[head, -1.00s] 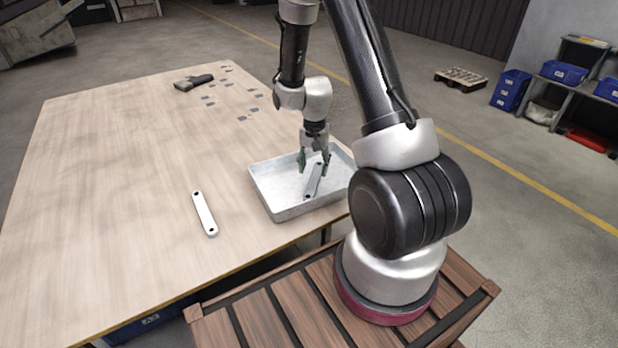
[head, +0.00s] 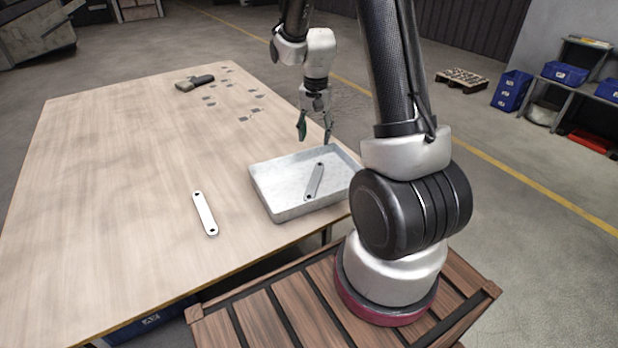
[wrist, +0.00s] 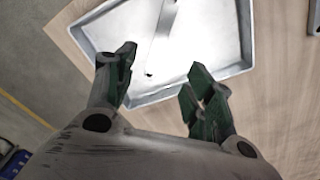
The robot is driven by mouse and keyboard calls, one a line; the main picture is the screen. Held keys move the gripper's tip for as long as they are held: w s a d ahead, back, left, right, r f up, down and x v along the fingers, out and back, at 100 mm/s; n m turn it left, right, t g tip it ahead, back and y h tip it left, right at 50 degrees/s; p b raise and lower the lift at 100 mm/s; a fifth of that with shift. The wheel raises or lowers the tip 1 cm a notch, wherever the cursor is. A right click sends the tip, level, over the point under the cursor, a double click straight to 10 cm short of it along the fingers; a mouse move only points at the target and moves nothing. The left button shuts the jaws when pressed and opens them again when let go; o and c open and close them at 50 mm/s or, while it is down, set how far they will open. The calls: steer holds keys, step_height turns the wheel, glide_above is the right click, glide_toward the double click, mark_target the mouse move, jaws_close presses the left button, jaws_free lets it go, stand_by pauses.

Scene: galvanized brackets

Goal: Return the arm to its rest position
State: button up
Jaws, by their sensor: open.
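My gripper (head: 315,128) is open and empty, raised above the far side of the metal tray (head: 272,205) in the head view. In the wrist view its two green-padded fingertips (wrist: 160,84) are spread apart, with the tray (wrist: 190,88) below and beyond them. One galvanized bracket (head: 314,181) lies inside the tray, apart from the fingers; it also shows in the wrist view (wrist: 165,42), partly washed out by glare. A second bracket (head: 204,214) lies on the table to the left of the tray.
The wooden table (head: 110,210) is mostly clear. A dark hand tool (head: 194,82) and several small flat grey pieces (head: 228,95) lie at its far side. Shelves with blue bins (head: 563,72) and a pallet (head: 462,79) stand off to the right.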

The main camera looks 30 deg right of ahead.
steer(key=s+a+r+n+t, duration=0.2)
steer(key=s+r+n, duration=0.2)
steer(key=s+r, duration=0.7)
steer(key=s+a+r+n+t, duration=0.2)
steer(key=s+a+r+n, duration=0.1)
steer(key=s+r, duration=0.8)
steer(key=shift+s+n, duration=0.8)
